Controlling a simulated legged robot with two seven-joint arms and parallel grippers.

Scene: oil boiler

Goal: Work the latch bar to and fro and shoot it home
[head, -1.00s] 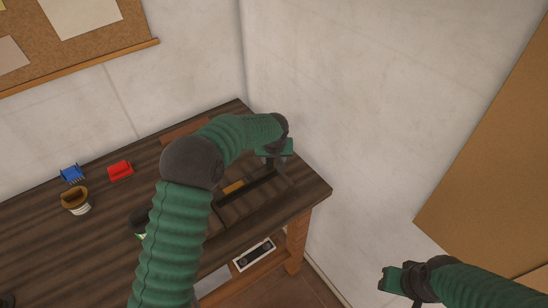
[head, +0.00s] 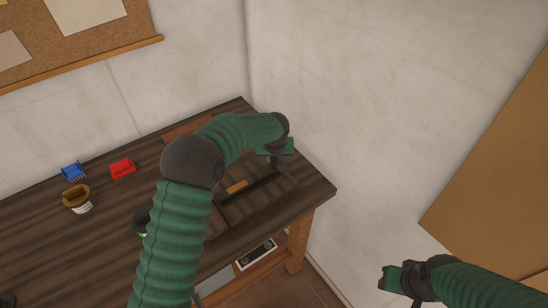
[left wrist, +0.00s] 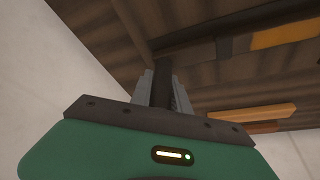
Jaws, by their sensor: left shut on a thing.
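The latch bar (head: 263,189) is a long dark bar lying on a dark plank panel at the right end of the workbench. An orange-yellow piece (head: 237,187) lies beside it; an orange piece also shows in the left wrist view (left wrist: 282,36). My left gripper (head: 277,165) points down over the bar's far right end. In the left wrist view its grey fingers (left wrist: 162,91) are shut on a dark upright part where the dark bar (left wrist: 188,53) ends. The fingertips are partly hidden in the head view. My right gripper (head: 391,284) hangs apart at lower right; its jaws are unclear.
A blue item (head: 73,171), a red item (head: 122,168) and a brown-and-white cup (head: 76,198) stand on the left of the workbench (head: 110,235). A wall rises close behind the bench's right end. A box with dark round parts (head: 256,254) sits on the lower shelf.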

